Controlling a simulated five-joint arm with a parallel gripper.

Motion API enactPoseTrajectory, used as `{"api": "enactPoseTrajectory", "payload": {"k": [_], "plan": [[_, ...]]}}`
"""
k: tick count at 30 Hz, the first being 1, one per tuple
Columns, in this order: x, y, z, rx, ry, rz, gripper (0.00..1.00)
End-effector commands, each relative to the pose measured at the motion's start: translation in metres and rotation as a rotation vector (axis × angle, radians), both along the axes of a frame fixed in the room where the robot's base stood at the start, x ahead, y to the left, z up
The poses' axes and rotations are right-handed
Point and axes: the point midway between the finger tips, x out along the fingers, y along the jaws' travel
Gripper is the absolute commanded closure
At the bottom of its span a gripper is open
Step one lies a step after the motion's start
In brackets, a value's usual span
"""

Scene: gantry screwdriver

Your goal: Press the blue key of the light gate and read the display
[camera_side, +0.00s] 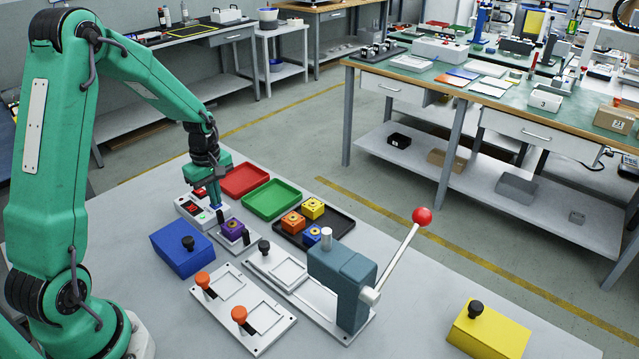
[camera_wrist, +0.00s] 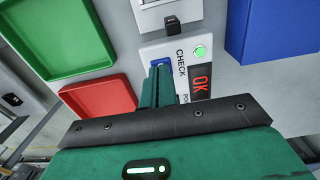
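The light gate is a white box (camera_side: 187,207) on the grey table, below my arm in the side view. In the wrist view its white top (camera_wrist: 190,42) carries the word CHECK, a lit green lamp (camera_wrist: 200,52) and a dark display (camera_wrist: 201,82) reading OK in red. I cannot tell how far the key is pressed.
A purple block (camera_side: 231,228) sits in a fixture close beside the gate. A blue box (camera_side: 180,255), red tray (camera_side: 245,180), green tray (camera_side: 272,199) and black tray (camera_side: 338,222) with coloured blocks stand around. A lever press (camera_side: 340,285) stands to the right.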

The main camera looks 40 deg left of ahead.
Motion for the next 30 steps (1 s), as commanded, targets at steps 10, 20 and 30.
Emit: {"api": "enactPoseTrajectory", "payload": {"k": [10,20,30], "plan": [[-0.006,-0.002,-0.012,-0.008,0.017,0.001,1.00],[-0.004,-0.002,0.009,-0.005,0.011,0.001,1.00],[0.000,0.000,0.066,0.003,-0.006,0.001,1.00]]}}
